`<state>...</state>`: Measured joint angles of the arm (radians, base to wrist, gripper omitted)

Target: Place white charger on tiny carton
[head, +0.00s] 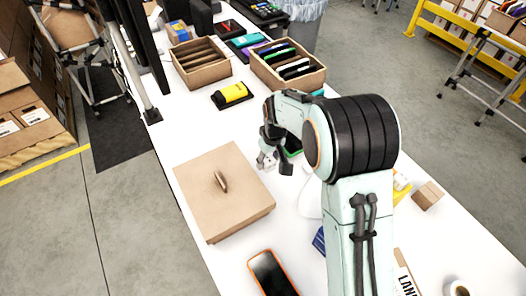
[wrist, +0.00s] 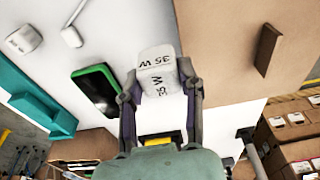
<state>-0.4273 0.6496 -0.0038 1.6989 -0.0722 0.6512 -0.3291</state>
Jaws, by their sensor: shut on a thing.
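The white charger (wrist: 158,72), a block with dark lettering such as "35 W", is between the fingers of my gripper (wrist: 162,92) in the wrist view. My gripper (head: 271,156) is shut on it. In the head view the charger (head: 266,161) is small and partly hidden by the fingers, near the upper right edge of the large brown carton. A tiny brown carton (head: 428,196) sits on the table at the right, beyond my arm. I cannot make it out in the wrist view.
A green-edged phone (wrist: 97,89) lies beside the charger. Open boxes (head: 203,75) stand at the back. An orange-edged phone (head: 271,275) lies in front.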

